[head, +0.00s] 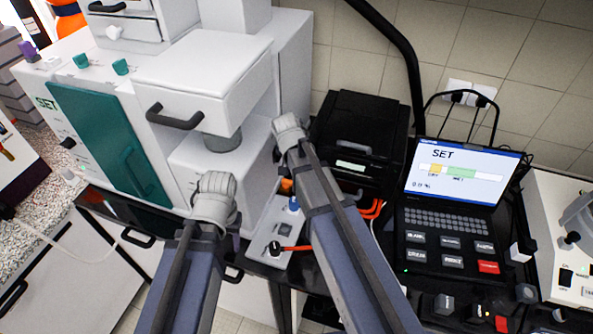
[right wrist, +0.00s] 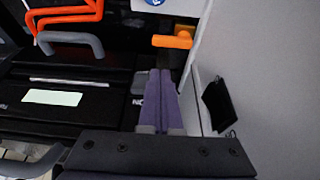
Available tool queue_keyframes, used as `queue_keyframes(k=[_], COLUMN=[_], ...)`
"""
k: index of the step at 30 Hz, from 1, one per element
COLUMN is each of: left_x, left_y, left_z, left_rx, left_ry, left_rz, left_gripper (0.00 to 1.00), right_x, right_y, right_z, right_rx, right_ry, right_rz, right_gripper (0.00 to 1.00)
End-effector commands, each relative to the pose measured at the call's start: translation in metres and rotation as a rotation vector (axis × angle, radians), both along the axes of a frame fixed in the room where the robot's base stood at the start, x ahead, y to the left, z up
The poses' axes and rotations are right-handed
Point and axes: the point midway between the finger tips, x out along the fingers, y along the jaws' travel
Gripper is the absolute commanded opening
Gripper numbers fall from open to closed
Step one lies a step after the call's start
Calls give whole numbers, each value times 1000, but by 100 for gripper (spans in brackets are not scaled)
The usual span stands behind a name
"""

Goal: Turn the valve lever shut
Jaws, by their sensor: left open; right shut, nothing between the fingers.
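The orange valve lever (right wrist: 172,41) shows in the right wrist view, just beyond my right fingertips. It lies sideways, with its round end at the right. In the head view a small orange part (head: 287,185) shows beside my right arm; it looks like the same lever. My right gripper (right wrist: 156,76) is shut and empty, a little short of the lever with a gap between.
A black box (head: 358,135) with orange hoses (head: 371,209) stands beside the lever. A grey panel (right wrist: 235,90) rises close to the right of my right fingers. A blue knob (head: 293,204) is near the lever. A laptop (head: 455,200) stands at the right.

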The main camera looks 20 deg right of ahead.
Motion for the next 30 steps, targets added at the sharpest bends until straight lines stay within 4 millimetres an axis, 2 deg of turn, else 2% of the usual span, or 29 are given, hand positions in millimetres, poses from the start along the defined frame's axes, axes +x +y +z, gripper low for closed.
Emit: queue_keyframes(k=[14,20,30], left_x=[0,0,0], left_y=[0,0,0], left_z=[-6,-23,-70], left_rx=[0,1,1], left_ry=[0,0,0], left_rz=[-1,-4,-4], left_gripper=[49,49,49], right_x=[1,6,19], right_y=[-1,-3,-12], right_z=[-6,-23,-70], right_rx=[0,1,1], right_ry=[0,1,1], right_rz=[1,0,0], right_gripper=[0,0,0])
